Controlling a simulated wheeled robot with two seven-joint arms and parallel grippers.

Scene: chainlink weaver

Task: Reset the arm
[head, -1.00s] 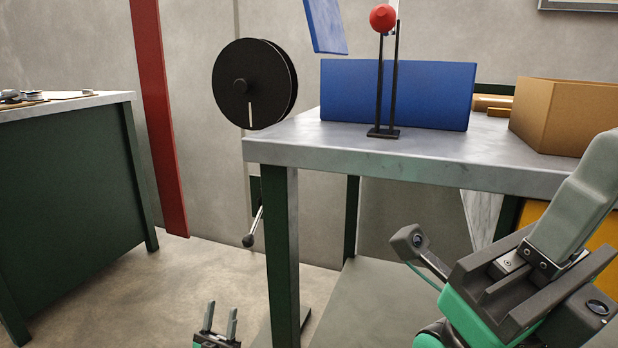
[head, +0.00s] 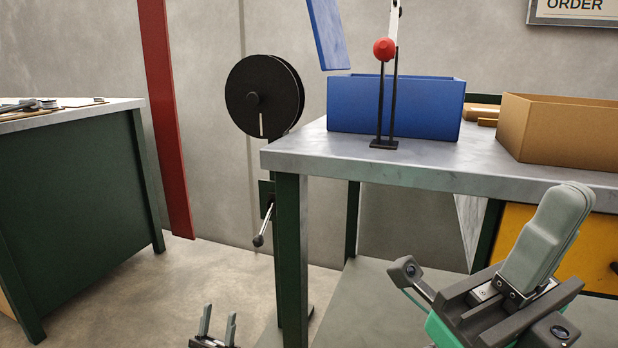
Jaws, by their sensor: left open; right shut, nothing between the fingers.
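My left gripper (head: 217,326) is at the bottom of the head view, left of the table leg. Its two grey fingers point up, apart, with nothing between them. My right gripper (head: 549,238) is at the lower right, in front of the table. Its thick grey fingers are pressed together and point up to the right, holding nothing. A red ball (head: 384,49) tops a lever beside two thin black posts on the table. Another lever with a dark knob (head: 258,241) hangs by the table's left leg.
The metal table (head: 400,165) carries a blue bin (head: 440,108) and an open cardboard box (head: 560,130). A green bench (head: 80,205) is at the left. Floor between bench and table is clear.

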